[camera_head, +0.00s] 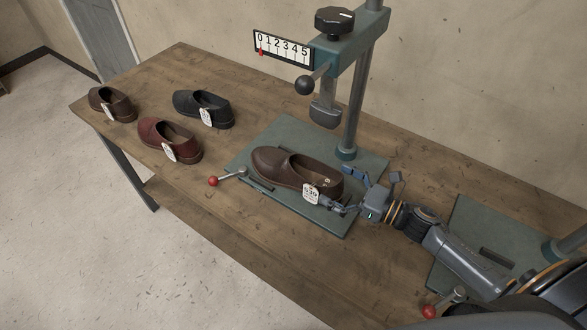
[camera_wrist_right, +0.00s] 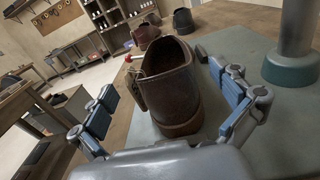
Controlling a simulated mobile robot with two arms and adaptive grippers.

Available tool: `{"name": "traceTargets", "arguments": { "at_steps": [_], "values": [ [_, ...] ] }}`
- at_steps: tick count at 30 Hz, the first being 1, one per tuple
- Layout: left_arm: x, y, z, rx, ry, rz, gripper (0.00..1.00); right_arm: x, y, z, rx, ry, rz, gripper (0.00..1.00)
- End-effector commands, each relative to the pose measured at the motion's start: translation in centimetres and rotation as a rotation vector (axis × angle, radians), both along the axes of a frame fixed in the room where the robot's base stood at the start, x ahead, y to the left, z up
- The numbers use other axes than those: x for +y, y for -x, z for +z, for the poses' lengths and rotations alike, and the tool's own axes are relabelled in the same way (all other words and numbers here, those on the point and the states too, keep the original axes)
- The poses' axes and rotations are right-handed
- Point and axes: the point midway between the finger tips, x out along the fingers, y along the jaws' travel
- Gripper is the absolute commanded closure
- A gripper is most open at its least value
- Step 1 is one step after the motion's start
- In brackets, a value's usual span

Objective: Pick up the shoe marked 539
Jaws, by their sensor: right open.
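The brown shoe marked 539 (camera_head: 290,168) sits upright on the green base plate (camera_head: 290,129) of the press, with its toe to the left and a white tag reading 539 (camera_head: 311,193) near its heel. My right gripper (camera_head: 343,190) is open at the heel end of this shoe. In the right wrist view, the shoe's heel (camera_wrist_right: 172,103) stands between the two spread blue-padded fingers, with a gap on both sides. The left gripper is not in view.
Three other tagged shoes stand at the table's left: brown (camera_head: 112,104), red (camera_head: 170,139) and black (camera_head: 203,108). The press column (camera_head: 358,105) rises behind the shoe, its head (camera_head: 325,112) above. A red-knobbed lever (camera_head: 213,181) is at the plate's left. A second plate (camera_head: 485,225) is at right.

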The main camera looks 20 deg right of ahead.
Motion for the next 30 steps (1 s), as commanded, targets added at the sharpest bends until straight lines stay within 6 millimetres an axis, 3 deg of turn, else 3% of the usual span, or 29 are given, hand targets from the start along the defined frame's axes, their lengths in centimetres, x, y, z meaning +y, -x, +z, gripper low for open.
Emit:
{"name": "traceTargets", "arguments": {
  "at_steps": [5,12,21,30],
  "values": [
    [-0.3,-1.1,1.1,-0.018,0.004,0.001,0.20,1.2,-1.3,0.3,-0.001,-0.002,0.000,0.00],
    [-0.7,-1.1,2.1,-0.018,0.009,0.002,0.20,3.3,-3.8,-0.1,0.001,-0.003,0.000,0.00],
    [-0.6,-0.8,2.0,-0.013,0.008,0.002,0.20,3.5,-4.0,-0.3,0.002,-0.001,-0.001,0.02],
    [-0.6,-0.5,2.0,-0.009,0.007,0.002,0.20,3.5,-4.0,-0.3,0.002,-0.001,-0.001,0.63]
  ]
}}
